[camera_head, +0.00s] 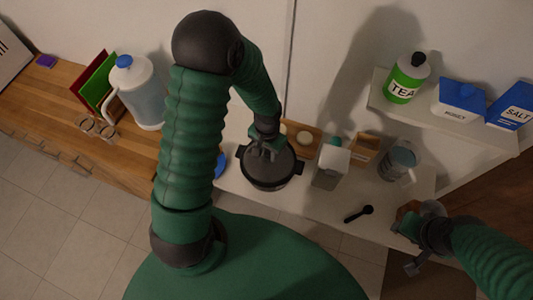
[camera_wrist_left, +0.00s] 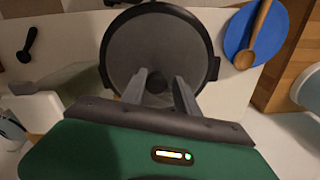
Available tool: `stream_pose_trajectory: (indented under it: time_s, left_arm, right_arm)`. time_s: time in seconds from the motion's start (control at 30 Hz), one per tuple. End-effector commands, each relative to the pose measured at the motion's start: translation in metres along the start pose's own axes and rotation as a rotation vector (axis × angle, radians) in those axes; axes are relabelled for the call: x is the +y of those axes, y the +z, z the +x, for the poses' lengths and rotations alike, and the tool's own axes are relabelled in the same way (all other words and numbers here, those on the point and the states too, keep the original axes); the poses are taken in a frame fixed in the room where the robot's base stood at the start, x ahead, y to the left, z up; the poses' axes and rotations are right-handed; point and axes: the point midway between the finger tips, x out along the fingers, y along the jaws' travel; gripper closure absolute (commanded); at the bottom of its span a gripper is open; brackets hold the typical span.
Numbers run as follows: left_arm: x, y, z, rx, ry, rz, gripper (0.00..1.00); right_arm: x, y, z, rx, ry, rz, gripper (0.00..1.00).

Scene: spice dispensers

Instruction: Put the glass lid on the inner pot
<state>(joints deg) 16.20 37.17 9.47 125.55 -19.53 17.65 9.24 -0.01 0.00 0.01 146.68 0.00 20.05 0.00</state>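A dark round pot (camera_head: 270,172) with side handles stands on the white counter. My left gripper (camera_head: 266,152) is above the pot, pointing down. Its fingers (camera_wrist_left: 160,80) are spread, with a dark knob (camera_wrist_left: 157,84) showing between them; contact cannot be judged. My right gripper (camera_head: 411,245) is at the lower right, fingers apart, near a brown object (camera_head: 408,211).
A white carton (camera_head: 331,165), a clear jug (camera_head: 398,160) and a black spoon (camera_head: 359,213) are right of the pot. A blue plate (camera_wrist_left: 243,40) with a wooden spoon (camera_wrist_left: 257,35) is beside it. A shelf (camera_head: 440,122) holds the tea and salt containers.

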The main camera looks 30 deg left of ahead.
Motion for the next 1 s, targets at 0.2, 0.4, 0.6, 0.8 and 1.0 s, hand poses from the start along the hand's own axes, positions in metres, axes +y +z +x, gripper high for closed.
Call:
stream_pose_trajectory:
  time_s: [0.2,0.4,0.6,0.8,1.0]
  left_arm:
    - [0.004,0.013,0.012,-0.032,0.008,0.003,0.51]
    - [0.004,0.012,0.012,-0.032,0.008,0.003,0.51]
    - [0.004,0.012,0.012,-0.032,0.008,0.004,0.51]
    - [0.003,0.011,-0.011,-0.026,0.007,0.002,0.51]
    - [0.002,0.008,-0.068,-0.016,0.004,0.001,0.51]
  right_arm:
    - [0.0,0.001,0.004,0.0,0.0,0.0,0.59]
    - [0.0,0.001,0.005,0.0,0.0,0.0,0.59]
    - [0.0,0.001,0.005,0.0,0.0,0.0,0.59]
    - [0.0,0.002,0.008,0.0,0.0,0.0,0.59]
    - [0.0,0.003,0.012,0.0,0.0,0.0,0.59]
